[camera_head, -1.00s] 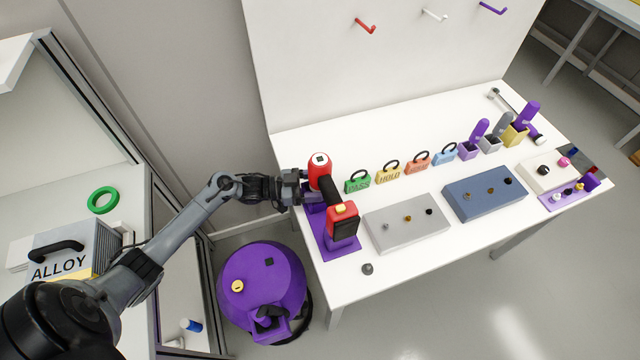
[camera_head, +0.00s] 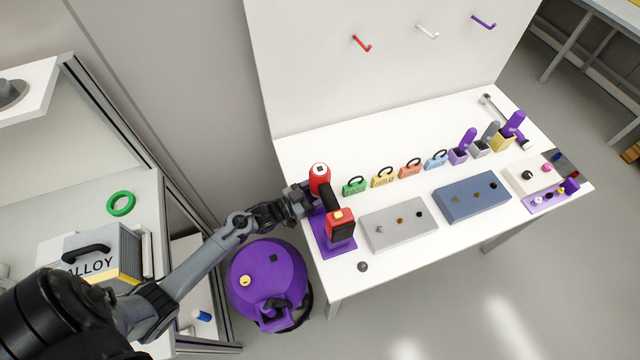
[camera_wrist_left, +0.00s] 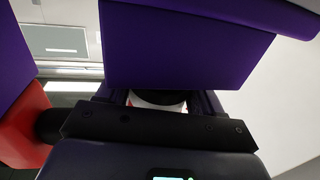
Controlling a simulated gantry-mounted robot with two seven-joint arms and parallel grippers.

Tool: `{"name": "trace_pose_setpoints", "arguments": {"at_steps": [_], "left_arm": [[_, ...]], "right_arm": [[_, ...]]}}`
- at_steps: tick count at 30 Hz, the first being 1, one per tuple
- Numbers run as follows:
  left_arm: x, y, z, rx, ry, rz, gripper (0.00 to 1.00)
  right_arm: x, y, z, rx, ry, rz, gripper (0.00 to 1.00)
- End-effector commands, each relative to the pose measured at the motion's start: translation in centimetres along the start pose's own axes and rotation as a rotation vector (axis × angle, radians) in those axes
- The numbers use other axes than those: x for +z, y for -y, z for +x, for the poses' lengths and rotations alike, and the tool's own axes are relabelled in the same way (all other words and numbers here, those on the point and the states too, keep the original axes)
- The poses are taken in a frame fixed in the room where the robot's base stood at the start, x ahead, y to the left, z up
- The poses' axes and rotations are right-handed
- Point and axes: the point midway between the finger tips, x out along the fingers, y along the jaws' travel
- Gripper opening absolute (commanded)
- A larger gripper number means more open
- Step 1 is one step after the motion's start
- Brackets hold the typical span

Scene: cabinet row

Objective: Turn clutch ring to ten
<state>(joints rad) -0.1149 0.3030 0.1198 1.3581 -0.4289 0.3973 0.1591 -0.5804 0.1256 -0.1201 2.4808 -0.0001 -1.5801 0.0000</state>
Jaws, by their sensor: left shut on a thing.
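A red and black power drill (camera_head: 341,222) sits in a purple stand (camera_head: 333,245) at the left end of the white table. Its red front end (camera_head: 320,174) points to the back. My left gripper (camera_head: 310,198) reaches in from the left and is shut on the drill just below that red end, where the clutch ring would be. In the left wrist view, a white and red round part (camera_wrist_left: 157,99) shows between the fingers. The gripper body hides most of the ring, and I cannot read any numbers. My right gripper is not in view.
Several coloured padlock-like blocks (camera_head: 383,178) stand in a row behind a grey box (camera_head: 398,226) and a blue box (camera_head: 471,197) with knobs. A purple round machine (camera_head: 268,275) stands on the floor below my left arm. A small dark knob (camera_head: 363,266) lies near the table's front edge.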

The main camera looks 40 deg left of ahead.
Motion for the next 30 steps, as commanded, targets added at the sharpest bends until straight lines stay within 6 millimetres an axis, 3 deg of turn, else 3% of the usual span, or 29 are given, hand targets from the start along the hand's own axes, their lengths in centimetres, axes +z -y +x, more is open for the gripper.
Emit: {"name": "trace_pose_setpoints", "arguments": {"at_steps": [6,20,21,24,30], "left_arm": [[-0.11,-0.07,0.02,-0.062,-0.001,-0.002,0.36],[0.03,0.00,0.02,-0.076,-0.001,0.000,0.36],[0.03,0.00,0.02,-0.076,-0.001,0.000,0.72],[0.03,0.00,0.02,-0.076,-0.001,0.000,0.87],[0.02,0.00,0.02,-0.076,-0.001,0.000,0.87]], "right_arm": [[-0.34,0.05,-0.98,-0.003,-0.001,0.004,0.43],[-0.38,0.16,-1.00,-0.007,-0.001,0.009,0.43],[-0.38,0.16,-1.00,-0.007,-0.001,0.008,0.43],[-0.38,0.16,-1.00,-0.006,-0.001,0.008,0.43],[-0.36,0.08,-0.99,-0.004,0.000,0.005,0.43]]}}
